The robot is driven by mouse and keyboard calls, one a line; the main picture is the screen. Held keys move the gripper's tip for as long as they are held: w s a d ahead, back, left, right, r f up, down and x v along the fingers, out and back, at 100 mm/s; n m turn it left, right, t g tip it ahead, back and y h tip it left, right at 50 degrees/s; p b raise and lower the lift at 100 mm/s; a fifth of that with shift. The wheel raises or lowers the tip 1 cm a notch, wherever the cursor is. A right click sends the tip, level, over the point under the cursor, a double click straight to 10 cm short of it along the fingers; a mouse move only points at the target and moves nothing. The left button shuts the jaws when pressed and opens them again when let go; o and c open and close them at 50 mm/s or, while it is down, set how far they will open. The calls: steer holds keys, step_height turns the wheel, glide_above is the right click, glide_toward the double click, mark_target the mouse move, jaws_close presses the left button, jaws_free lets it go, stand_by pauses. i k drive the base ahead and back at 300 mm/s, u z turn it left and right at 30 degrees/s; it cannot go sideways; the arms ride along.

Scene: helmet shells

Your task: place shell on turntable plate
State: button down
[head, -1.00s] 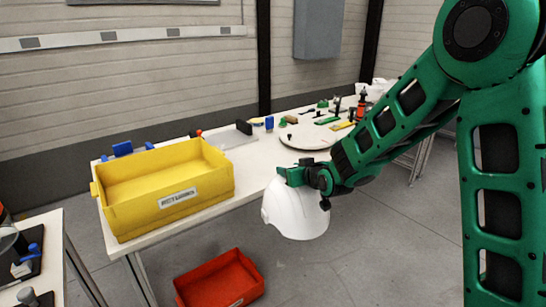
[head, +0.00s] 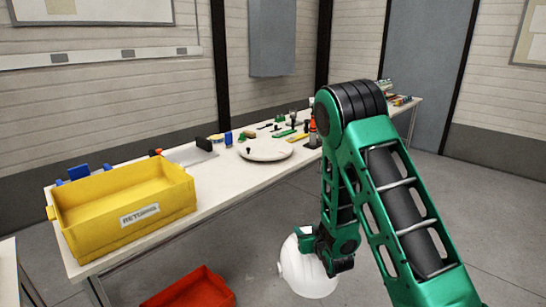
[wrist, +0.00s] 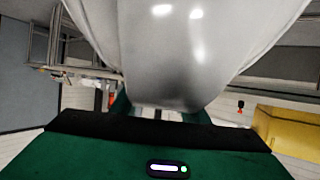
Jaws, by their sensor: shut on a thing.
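The white helmet shell (head: 305,272) hangs in my gripper (head: 308,240) at the lower middle of the head view, in front of the table and over the floor. My gripper is shut on the shell's upper edge. In the wrist view the shell (wrist: 200,45) fills the top and middle, and the fingertips are hidden behind it. The turntable plate (head: 268,151) is a round, pale disc on the table, beyond the shell and apart from it. A small dark knob stands on the plate.
The long white table (head: 205,209) carries a yellow bin (head: 125,215) at its near left end. Several small tools and a dark-and-orange bottle (head: 313,133) stand around the plate. A red bin (head: 195,290) is on the floor. The floor at right is open.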

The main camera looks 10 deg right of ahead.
mark_target(264, 146)
steer(key=k, duration=0.25)
steer(key=z, duration=0.5)
steer(key=i, duration=0.75)
steer(key=z, duration=0.15)
